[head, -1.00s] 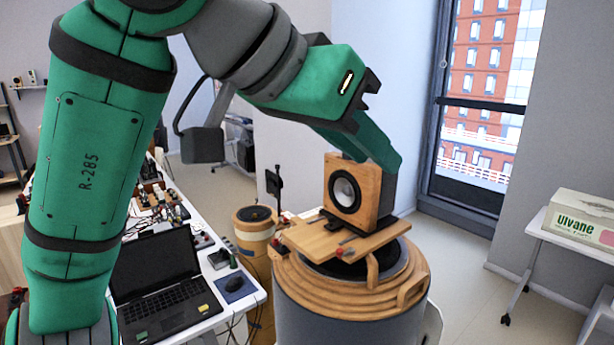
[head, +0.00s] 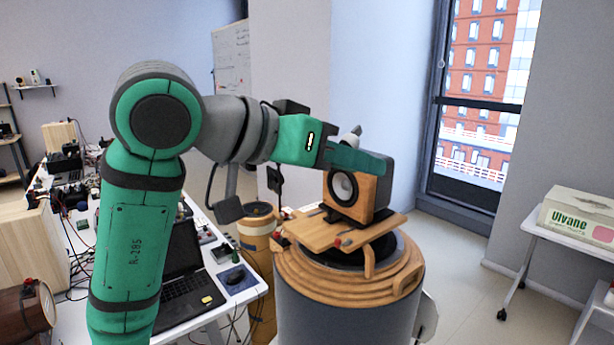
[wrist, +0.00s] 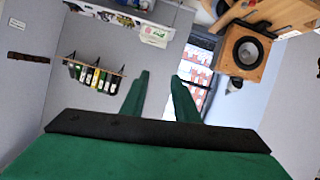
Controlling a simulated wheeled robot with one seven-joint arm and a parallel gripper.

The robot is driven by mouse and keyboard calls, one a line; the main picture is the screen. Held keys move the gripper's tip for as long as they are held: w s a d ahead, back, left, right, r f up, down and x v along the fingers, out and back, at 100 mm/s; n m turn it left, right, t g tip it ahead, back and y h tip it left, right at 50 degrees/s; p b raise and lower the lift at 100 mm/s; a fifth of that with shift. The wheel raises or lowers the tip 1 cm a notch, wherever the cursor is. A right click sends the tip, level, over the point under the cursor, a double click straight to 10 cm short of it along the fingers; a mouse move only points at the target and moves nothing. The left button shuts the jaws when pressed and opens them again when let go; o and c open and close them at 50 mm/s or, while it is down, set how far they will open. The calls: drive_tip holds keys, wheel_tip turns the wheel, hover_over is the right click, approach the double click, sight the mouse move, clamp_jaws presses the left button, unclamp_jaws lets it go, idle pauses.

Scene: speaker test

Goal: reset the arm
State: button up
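My green arm stretches across the head view from the left. My gripper (head: 372,158) is level and points right, overlapping the upper part of the speaker in the picture. In the wrist view my gripper (wrist: 160,85) shows two green fingers with a clear gap and nothing between them. The wooden-fronted speaker (head: 352,192) stands upright on a wooden board (head: 315,232) on top of a round stand (head: 345,315). The speaker also shows at the upper right of the wrist view (wrist: 243,52), upside down and apart from the fingers.
A white table at the left holds a laptop (head: 185,275), a mouse (head: 234,275) and electronic parts. A smaller wooden drum (head: 257,228) stands beside the stand. A white side table at the right carries a box (head: 580,218). Floor between stand and side table is clear.

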drive_tip(key=w+a+f+n+t+h, duration=0.1)
drive_tip(key=w+f+n+t, duration=0.25)
drive_tip(key=w+f, duration=0.45)
drive_tip(key=w+a+f+n+t+h, duration=0.1)
drive_tip(key=w+f+n+t, duration=0.25)
drive_tip(key=f, duration=0.85)
drive_tip(key=s+a+f+n+t+y, duration=0.15)
drive_tip(key=f+n+y, duration=0.25)
drive_tip(key=f, duration=0.9)
drive_tip(key=s+a+f+n+t+y, duration=0.1)
drive_tip(key=s+f+n+t+y, duration=0.2)
drive_tip(key=f, duration=0.9)
drive_tip(key=s+a+f+n+g+y, duration=0.15)
drive_tip(key=s+f+y, duration=0.45)
drive_tip(key=s+f, duration=1.1)
drive_tip(key=s+r+m+g, duration=0.1)
drive_tip(key=s+m, duration=0.5)
drive_tip(key=s, duration=1.7)
drive_tip(key=shift+s+a+g, duration=0.35)
drive_tip(key=shift+g, duration=0.15)
drive_tip(key=shift+r, duration=0.1)
